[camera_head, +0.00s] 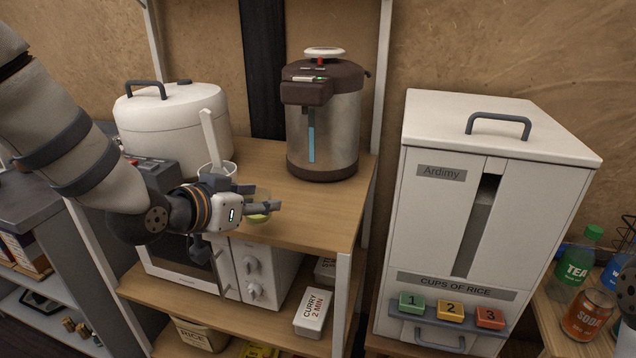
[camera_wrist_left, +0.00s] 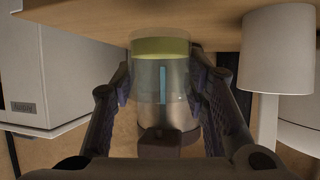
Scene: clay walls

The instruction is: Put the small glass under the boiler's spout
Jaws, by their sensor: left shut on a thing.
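The small glass (camera_head: 259,216) is clear with a yellow-green bottom. My left gripper (camera_head: 268,206) is shut on it, near the front of the wooden shelf top. The left wrist view shows the glass (camera_wrist_left: 160,72) between both fingers, inverted in that picture. I cannot tell whether its base touches the wood. The boiler (camera_head: 322,130) is steel and brown, with a blue level strip, and stands behind and to the right of the glass. Its spout head (camera_head: 306,92) juts forward at the top. The boiler also shows behind the glass in the wrist view.
A white cooker (camera_head: 172,118) stands at the back left. A white paddle (camera_head: 210,135) stands in a holder (camera_head: 217,172) just behind my gripper. The wood (camera_head: 310,205) before the boiler is clear. A shelf post (camera_head: 342,300) and a rice dispenser (camera_head: 420,225) are on the right.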

